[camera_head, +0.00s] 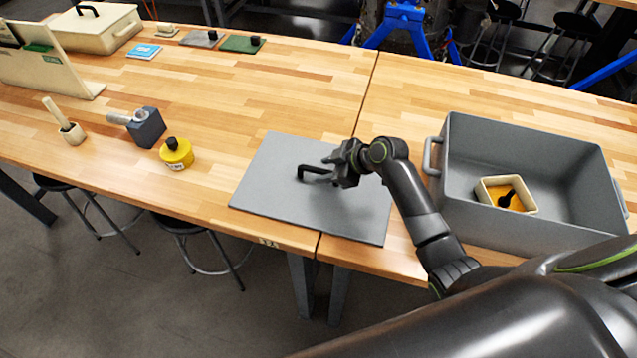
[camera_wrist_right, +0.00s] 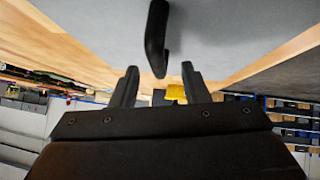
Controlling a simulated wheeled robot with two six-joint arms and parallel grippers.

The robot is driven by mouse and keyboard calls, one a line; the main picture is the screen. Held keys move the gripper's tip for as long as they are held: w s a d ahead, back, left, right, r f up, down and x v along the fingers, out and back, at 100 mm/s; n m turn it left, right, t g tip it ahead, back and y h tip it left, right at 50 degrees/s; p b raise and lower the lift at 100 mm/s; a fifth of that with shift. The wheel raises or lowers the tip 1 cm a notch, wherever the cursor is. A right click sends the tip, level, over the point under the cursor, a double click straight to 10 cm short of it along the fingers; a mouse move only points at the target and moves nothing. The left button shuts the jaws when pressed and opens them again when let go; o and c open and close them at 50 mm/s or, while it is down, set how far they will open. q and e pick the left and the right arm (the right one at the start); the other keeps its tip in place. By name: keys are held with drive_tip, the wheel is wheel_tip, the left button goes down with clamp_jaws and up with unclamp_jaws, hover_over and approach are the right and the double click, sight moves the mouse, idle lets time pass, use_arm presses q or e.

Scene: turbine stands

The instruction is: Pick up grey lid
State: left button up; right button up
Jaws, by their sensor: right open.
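The grey lid (camera_head: 275,195) lies flat on the wooden table, across the seam between two tabletops. Its black handle (camera_head: 310,172) stands up near the middle of the lid. My right gripper (camera_head: 332,168) is over the lid, close to the handle. In the right wrist view the lid (camera_wrist_right: 225,30) fills the top, and the handle (camera_wrist_right: 156,40) reaches down toward the space between the two open fingers of my right gripper (camera_wrist_right: 157,78). I cannot tell whether a finger touches the handle. My left gripper does not show.
A grey bin (camera_head: 520,236) with a small box (camera_head: 488,196) inside stands right of the lid. A yellow container (camera_head: 177,155), a dark block (camera_head: 148,128) and a mallet in a holder (camera_head: 70,131) stand to the left. The tabletop behind the lid is clear.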

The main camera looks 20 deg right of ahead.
sight(321, 170)
drive_tip(key=b+x, duration=0.2)
drive_tip(key=x, duration=0.1)
drive_tip(key=shift+w+f, duration=0.15)
drive_tip(key=shift+f, duration=0.15)
drive_tip(key=shift+w+a+f+b, duration=0.15)
drive_tip(key=shift+w+a+b, duration=0.1)
drive_tip(key=shift+b, duration=0.2)
drive_tip(key=shift+s, duration=0.1)
clamp_jaws()
